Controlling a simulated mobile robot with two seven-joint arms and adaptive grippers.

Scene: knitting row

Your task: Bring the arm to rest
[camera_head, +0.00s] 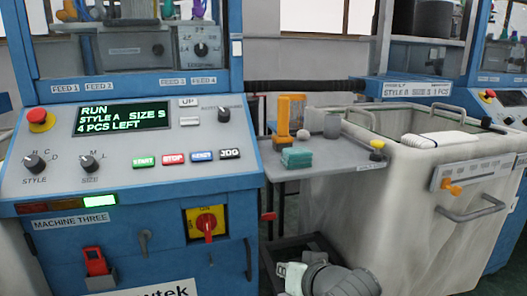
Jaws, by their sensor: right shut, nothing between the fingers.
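My right gripper (287,273) is low in the picture, at the bottom edge right of centre, in front of a dark low stand. It is shut and empty. The grey rounded part of my right arm (338,281) is beside it, cut off by the bottom edge. The gripper is below the small grey side shelf (335,157) and apart from the machine's blue front. My left gripper is out of view.
A blue knitting machine (130,185) fills the left; its screen (122,118) reads RUN, STYLE A, SIZE S, 4 PCS LEFT. A large pale bin (385,225) stands at right. The shelf holds a yellow-orange item (284,117), teal cloths (297,158) and a grey cup (332,126).

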